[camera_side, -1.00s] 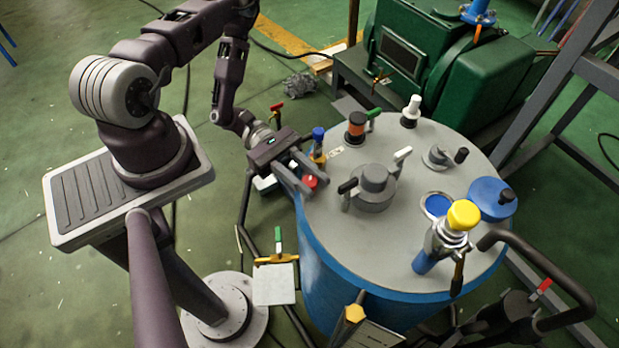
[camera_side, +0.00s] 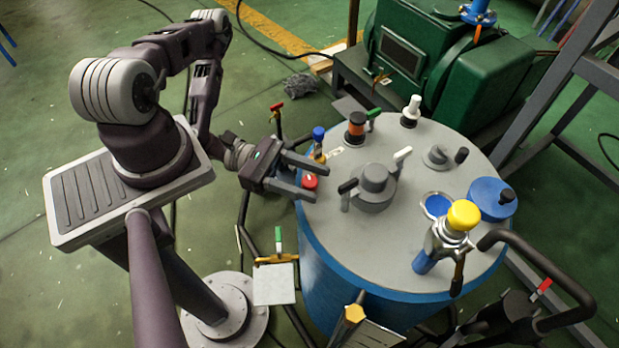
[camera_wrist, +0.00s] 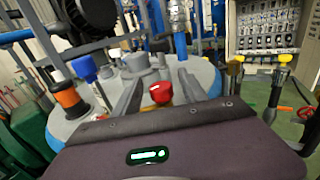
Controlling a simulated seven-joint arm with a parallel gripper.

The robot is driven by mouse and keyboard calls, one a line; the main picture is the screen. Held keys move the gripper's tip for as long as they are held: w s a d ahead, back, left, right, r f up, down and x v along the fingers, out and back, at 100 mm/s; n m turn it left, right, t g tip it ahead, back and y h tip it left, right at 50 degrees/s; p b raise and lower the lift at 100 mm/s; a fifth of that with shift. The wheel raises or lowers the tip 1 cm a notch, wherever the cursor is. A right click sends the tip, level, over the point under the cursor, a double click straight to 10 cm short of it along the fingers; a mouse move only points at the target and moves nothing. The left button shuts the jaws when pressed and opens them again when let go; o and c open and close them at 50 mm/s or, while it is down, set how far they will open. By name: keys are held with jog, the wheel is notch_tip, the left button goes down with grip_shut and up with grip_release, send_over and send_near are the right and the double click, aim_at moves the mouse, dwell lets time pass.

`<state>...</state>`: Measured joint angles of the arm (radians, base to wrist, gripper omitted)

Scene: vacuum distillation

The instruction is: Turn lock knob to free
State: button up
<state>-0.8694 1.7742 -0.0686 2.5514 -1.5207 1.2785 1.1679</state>
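A small red knob (camera_side: 310,182) sits at the left edge of the vessel's grey lid (camera_side: 385,255). It also shows in the wrist view (camera_wrist: 160,93), with a yellowish part below it. My gripper (camera_side: 318,181) is open, its two fingers reaching over the lid's left edge. The red knob lies between the fingers, with a gap on each side in the wrist view. A grey central knob (camera_side: 374,178) with a black and a white handle stands on the lid, right of my fingertips. I cannot tell from the pictures which knob is the lock knob.
A blue-capped valve (camera_side: 318,135) stands close behind my upper finger, and an orange-and-black fitting (camera_side: 356,127) beyond it. A yellow-capped fitting (camera_side: 463,215) and a blue disc (camera_side: 492,198) are at the lid's right. Green machinery (camera_side: 450,70) stands behind.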

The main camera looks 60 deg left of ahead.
dwell(0.4)
jog(key=m+g+h, duration=0.2)
jog(key=m+g, duration=0.1)
jog(key=g, duration=0.1)
jog(key=shift+f, duration=0.1)
jog(key=g, duration=0.1)
jog(key=m+g, duration=0.1)
jog(key=shift+a+m+g+h, duration=0.2)
jog(key=shift+m+g+h, duration=0.1)
jog(key=s+a+m+g, duration=0.1)
jog(key=s+a, duration=0.1)
jog(key=a, duration=0.5)
jog(key=s+r+m+t+y, duration=0.1)
jog(key=s+r+m+y, duration=0.2)
jog(key=r+m+y, duration=0.5)
jog(key=s+r+m+t+y, duration=0.2)
jog(key=r+m+y, duration=0.7)
jog(key=r, duration=1.2)
jog(key=shift+s+d+r+m+y, duration=0.15)
jog(key=shift+s+d+m+y, duration=0.25)
jog(key=shift+m, duration=0.7)
jog(key=shift+s, duration=0.1)
